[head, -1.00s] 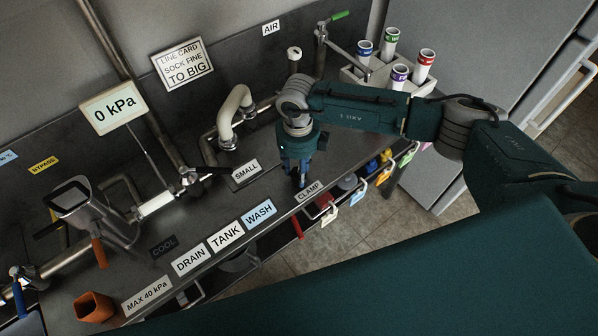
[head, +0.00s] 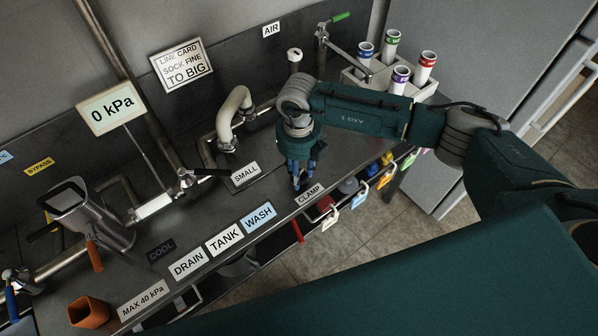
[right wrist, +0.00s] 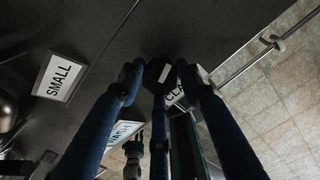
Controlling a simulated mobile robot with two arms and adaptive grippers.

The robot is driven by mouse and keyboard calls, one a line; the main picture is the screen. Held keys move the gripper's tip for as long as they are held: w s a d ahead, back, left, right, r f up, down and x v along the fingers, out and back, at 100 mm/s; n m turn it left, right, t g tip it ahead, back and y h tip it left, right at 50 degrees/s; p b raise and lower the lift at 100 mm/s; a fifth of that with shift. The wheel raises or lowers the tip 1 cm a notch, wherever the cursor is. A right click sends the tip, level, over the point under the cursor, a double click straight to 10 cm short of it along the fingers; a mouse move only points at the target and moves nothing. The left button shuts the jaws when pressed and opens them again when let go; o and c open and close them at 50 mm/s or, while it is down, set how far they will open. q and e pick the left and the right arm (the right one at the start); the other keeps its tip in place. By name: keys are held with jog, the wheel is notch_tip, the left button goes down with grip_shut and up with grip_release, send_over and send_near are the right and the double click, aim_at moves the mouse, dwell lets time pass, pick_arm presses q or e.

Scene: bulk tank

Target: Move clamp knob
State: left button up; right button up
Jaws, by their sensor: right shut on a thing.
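The clamp knob (right wrist: 159,74) is dark with a pale line across its top, in the right wrist view. It sits at the counter's front part beside the CLAMP label (head: 309,195). My right gripper (head: 297,182) points down at this spot in the head view and hides the knob there. In the right wrist view the blue-sleeved fingers of the right gripper (right wrist: 160,80) close around the knob from both sides, with a third finger below it. The right gripper is shut on the knob.
The SMALL label (head: 245,174) and WASH label (head: 259,217) lie near the right gripper. A curved pipe (head: 234,108) stands behind it. A pitcher (head: 88,212) and an orange cup (head: 89,311) are at left. Coloured tags hang below the front edge.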

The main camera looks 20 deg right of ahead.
jog(key=shift+w+r, duration=0.3)
jog(key=shift+w, duration=0.15)
jog(key=o, duration=1)
jog(key=shift+o, duration=0.7)
jog(key=shift+f, duration=0.2)
jog(key=shift+s, duration=0.1)
notch_tip(320, 180, up, 12)
